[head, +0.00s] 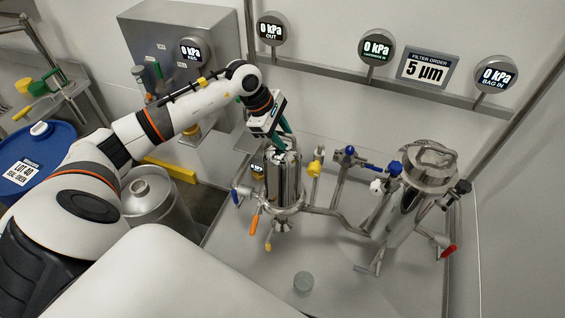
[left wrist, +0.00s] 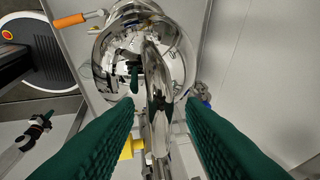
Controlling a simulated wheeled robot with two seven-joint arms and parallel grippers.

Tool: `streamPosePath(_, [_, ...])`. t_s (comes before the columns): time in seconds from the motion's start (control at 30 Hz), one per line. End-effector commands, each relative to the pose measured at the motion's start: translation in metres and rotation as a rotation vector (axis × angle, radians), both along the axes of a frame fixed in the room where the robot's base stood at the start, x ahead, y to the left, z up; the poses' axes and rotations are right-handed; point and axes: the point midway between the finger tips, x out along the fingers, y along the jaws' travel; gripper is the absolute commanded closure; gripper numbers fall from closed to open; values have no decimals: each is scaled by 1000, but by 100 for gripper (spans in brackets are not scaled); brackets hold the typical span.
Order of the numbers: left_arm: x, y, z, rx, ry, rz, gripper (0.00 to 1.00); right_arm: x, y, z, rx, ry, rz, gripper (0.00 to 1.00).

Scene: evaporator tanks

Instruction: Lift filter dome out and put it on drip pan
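The filter dome (head: 284,178) appears to be the shiny upright steel housing on the piping at the middle of the head view. In the left wrist view its mirror-like top (left wrist: 110,50) lies below the fingers, with a raised polished piece (left wrist: 156,75) on it. My left gripper (head: 283,141) is just above the dome, pointing down. In the left wrist view its green fingers (left wrist: 160,105) are apart, one on each side of the raised piece, with gaps showing. No grip is visible. I cannot tell which surface is the drip pan. My right gripper is not in view.
A second steel vessel (head: 430,165) stands to the right. Valve handles, orange (head: 255,224), yellow (head: 316,168) and blue (head: 348,151), stick out near the dome. A small grey cylinder (head: 303,283) stands on the grey floor surface (head: 345,275), which is mostly clear. A blue drum (head: 30,155) is at far left.

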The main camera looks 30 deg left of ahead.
Motion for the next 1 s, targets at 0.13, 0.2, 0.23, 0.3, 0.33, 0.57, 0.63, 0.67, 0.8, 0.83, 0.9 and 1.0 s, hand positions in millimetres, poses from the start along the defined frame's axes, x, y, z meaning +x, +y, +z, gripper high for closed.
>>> streamPosePath(0.13, [0, 0, 0, 0, 0, 0, 72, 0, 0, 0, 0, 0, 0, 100])
streamPosePath(0.2, [0, 0, 0, 0, 0, 0, 84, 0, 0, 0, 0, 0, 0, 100])
streamPosePath(0.23, [0, 0, 0, 0, 0, 0, 88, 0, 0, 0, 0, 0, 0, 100])
streamPosePath(0.3, [0, 0, 0, 0, 0, 0, 100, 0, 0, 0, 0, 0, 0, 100])
streamPosePath(0.33, [0, 0, 0, 0, 0, 0, 100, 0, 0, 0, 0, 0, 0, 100])
streamPosePath(0.57, [0, 0, 0, 0, -1, 0, 100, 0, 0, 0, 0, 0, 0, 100])
streamPosePath(0.63, [0, 0, 1, 0, -1, 0, 100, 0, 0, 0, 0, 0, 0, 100])
streamPosePath(0.67, [0, 0, 0, 0, -1, 0, 100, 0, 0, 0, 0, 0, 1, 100])
streamPosePath(0.8, [0, 0, 1, 0, -1, 0, 100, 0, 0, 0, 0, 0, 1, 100])
streamPosePath(0.83, [0, 0, 1, 0, -1, 0, 100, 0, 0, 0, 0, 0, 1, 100])
streamPosePath(0.9, [0, 0, 1, 0, -1, 0, 100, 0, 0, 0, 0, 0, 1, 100])
streamPosePath(1.0, [0, 0, 1, 0, -1, 0, 100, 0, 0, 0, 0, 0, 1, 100])
